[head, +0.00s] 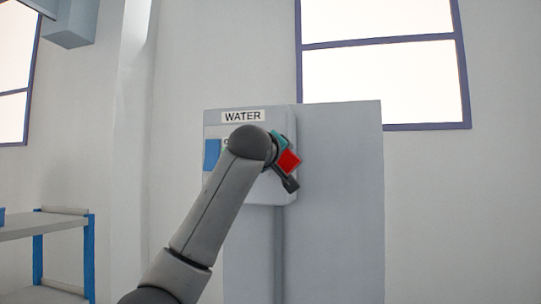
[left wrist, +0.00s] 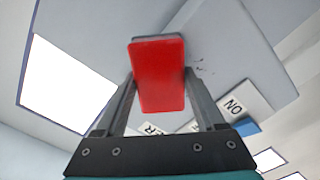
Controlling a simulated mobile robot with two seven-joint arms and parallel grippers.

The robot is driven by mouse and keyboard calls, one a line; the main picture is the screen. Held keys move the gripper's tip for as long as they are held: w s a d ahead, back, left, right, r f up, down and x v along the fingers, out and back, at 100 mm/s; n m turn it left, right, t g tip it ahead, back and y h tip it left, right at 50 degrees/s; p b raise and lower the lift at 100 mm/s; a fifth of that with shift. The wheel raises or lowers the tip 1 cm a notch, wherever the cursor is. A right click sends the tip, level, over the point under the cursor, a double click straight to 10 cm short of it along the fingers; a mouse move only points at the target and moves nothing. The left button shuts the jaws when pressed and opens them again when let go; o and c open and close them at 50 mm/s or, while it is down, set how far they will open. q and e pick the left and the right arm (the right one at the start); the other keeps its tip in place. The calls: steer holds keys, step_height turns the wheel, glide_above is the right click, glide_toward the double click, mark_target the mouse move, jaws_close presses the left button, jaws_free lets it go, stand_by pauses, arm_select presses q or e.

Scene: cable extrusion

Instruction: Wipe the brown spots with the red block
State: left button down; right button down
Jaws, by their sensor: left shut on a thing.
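The red block (head: 288,161) is held in front of the right side of the box labelled WATER. It shows large in the left wrist view (left wrist: 159,78), between two dark fingers. My left gripper (head: 286,168) is shut on it. A few small dark marks (left wrist: 200,69) show on the grey surface just right of the block in the left wrist view; their brown colour is hard to make out. I cannot tell whether the block touches the surface. In the head view the arm and block hide part of the box, and no spots show. My right gripper is not in view.
The WATER box (head: 216,131) is mounted at a tall grey panel (head: 343,210) by the wall. A blue patch (head: 212,154) is on its left. A shelf with blue legs (head: 52,225) stands at far left. A window (head: 380,75) is at upper right.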

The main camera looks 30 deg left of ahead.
arm_select(q)
steer(key=shift+a, duration=0.1)
steer(key=shift+s+a, duration=0.2)
steer(key=shift+a, duration=0.65)
steer(key=shift+s+a, duration=0.2)
steer(key=shift+a, duration=0.65)
steer(key=a, duration=0.3)
steer(key=shift+s, duration=0.35)
steer(key=b+v, duration=0.3)
steer(key=v, duration=0.3)
steer(key=shift+a+b, duration=0.2)
steer(key=shift+b, duration=0.1)
